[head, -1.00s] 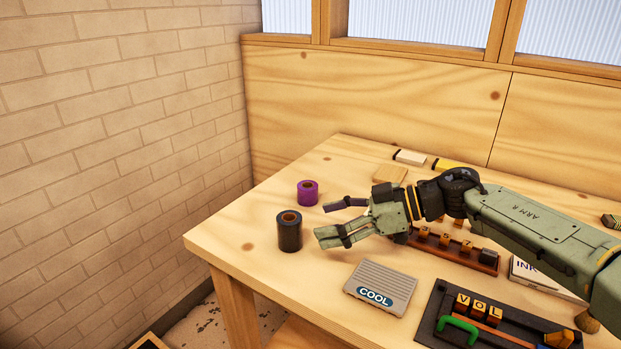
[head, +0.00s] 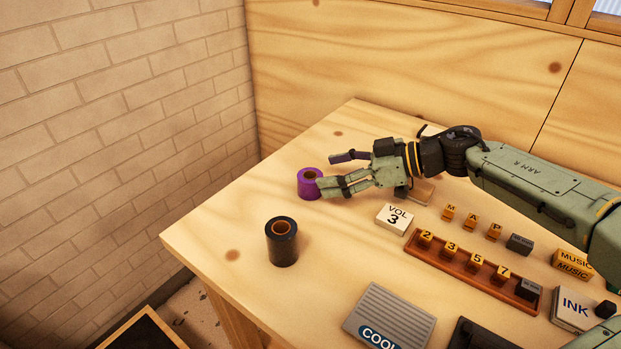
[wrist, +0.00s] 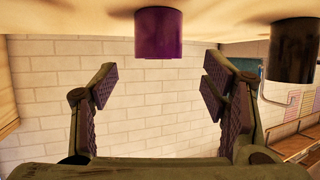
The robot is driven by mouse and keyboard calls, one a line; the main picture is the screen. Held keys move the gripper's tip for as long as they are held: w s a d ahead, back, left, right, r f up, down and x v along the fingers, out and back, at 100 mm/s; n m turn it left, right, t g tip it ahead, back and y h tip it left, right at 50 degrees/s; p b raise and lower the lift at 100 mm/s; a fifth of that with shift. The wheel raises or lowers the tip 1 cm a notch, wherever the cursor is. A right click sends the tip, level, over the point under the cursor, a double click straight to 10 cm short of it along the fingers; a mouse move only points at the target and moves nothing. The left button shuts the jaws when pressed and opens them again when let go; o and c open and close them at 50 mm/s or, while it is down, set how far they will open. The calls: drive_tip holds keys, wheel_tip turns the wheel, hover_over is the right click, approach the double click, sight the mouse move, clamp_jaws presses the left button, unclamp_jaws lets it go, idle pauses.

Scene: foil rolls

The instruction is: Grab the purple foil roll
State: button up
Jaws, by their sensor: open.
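The purple foil roll (head: 309,184) stands upright on the wooden table, near its left edge. In the wrist view the purple roll (wrist: 158,34) appears at the top, between and beyond the two fingers. My gripper (head: 334,171) is open and empty. It points left at the roll, and in the head view a near fingertip overlaps the roll's right edge. I cannot tell whether they touch. In the wrist view my gripper (wrist: 160,85) has its fingers spread wider than the roll.
A black foil roll (head: 282,242) stands nearer the front; it also shows in the wrist view (wrist: 291,50). A VOL 3 block (head: 395,218), a rack of number blocks (head: 460,268) and a grey COOL box (head: 388,318) lie to the right. The table's left strip is bare.

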sight(312, 175)
drive_tip(key=p+x, duration=0.2)
drive_tip(key=x, duration=0.3)
drive_tip(key=shift+w+r, duration=0.1)
drive_tip(key=shift+r, duration=0.05)
drive_tip(key=shift+w+a+f, duration=0.1)
drive_tip(key=shift+a+f, duration=0.15)
drive_tip(key=shift+a, duration=0.1)
drive_tip(key=c, duration=1.4)
